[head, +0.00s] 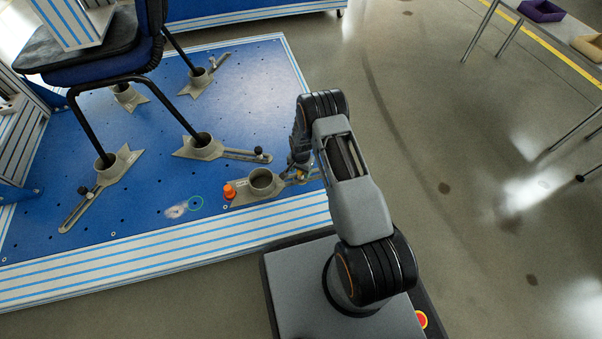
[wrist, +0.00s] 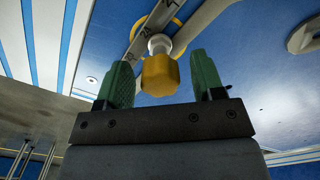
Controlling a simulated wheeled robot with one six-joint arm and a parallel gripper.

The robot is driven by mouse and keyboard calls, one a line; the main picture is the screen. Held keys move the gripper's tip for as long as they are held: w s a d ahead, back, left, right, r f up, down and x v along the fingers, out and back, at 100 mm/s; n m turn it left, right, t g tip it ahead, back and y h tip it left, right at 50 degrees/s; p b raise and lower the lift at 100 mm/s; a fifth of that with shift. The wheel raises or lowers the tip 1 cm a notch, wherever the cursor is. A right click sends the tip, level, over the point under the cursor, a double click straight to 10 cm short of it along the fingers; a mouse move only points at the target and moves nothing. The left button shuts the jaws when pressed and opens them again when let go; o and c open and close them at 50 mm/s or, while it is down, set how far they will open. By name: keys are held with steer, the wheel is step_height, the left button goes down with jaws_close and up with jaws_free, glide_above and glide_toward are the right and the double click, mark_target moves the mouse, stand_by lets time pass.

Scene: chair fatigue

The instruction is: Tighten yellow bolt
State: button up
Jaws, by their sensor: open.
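The yellow bolt (wrist: 159,75) has a thick faceted head and a pale shank above it in the wrist view, in line with the slotted arm of a grey foot clamp (wrist: 165,14). My gripper (wrist: 161,80) is open, with one green finger on each side of the bolt head. Gaps show between the head and both fingers, so it is not gripped. In the head view, my arm reaches down to the right end of the front foot clamp (head: 262,183) and mostly hides the bolt there.
An orange knob (head: 229,191) stands at the left end of that clamp. Several other clamps hold the legs of a blue chair (head: 98,68) on the blue platform (head: 150,215). The floor (head: 450,170) to the right is open.

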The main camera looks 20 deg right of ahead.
steer(key=shift+n, duration=1)
steer(key=n, duration=0.4)
steer(key=shift+c, duration=0.3)
steer(key=c, duration=0.9)
steer(key=shift+o, duration=0.2)
steer(key=m, duration=0.4)
steer(key=m, duration=0.4)
